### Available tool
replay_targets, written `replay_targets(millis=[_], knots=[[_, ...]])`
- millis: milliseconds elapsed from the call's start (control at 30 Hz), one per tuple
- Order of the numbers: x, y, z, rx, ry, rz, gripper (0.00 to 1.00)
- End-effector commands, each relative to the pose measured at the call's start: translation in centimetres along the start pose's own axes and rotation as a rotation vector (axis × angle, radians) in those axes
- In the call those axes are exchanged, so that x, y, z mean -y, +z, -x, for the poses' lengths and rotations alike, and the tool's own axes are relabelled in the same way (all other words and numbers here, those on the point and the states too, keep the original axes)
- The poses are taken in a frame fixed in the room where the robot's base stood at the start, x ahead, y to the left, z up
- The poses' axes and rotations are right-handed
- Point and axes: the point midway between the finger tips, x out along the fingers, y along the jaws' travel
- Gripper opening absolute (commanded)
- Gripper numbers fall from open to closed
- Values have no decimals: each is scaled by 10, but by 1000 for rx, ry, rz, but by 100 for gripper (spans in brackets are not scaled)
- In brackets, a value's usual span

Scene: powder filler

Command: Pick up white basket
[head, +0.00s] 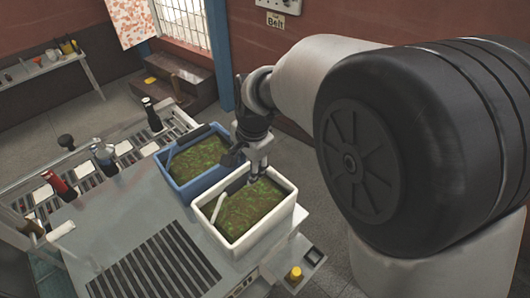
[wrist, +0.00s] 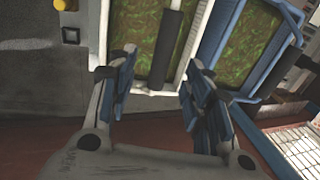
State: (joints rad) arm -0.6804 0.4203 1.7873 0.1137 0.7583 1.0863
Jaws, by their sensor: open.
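The white basket (head: 262,231) stands on the machine top near its right edge, filled with green and brown material. My gripper (head: 256,173) is over its far side, close to the rim. In the wrist view, my open gripper (wrist: 161,62) has its two fingers spread in front of the white basket (wrist: 200,36), one finger toward each side. A dark bar crosses the basket's near part between the fingers. Nothing is held. I cannot tell whether the fingers touch the basket.
A blue basket (head: 191,197) with similar contents stands just behind and left of the white one; it also shows in the wrist view (wrist: 282,53). A slatted grille (head: 160,268) lies front left. A yellow knob (head: 296,273) is at the front right. A red wall is behind.

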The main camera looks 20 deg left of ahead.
Motion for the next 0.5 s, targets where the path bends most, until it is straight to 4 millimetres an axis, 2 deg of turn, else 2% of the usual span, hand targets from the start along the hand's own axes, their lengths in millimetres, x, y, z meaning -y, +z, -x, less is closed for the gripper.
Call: replay_targets(millis=[33, 100, 367, 500], knots=[[-1, 0, -12, 1, 3, 0, 46], [0, 0, -23, 0, 1, 1, 46], [0, 0, -43, 0, 0, 1, 46], [3, 2, -62, 1, 3, 2, 46]])
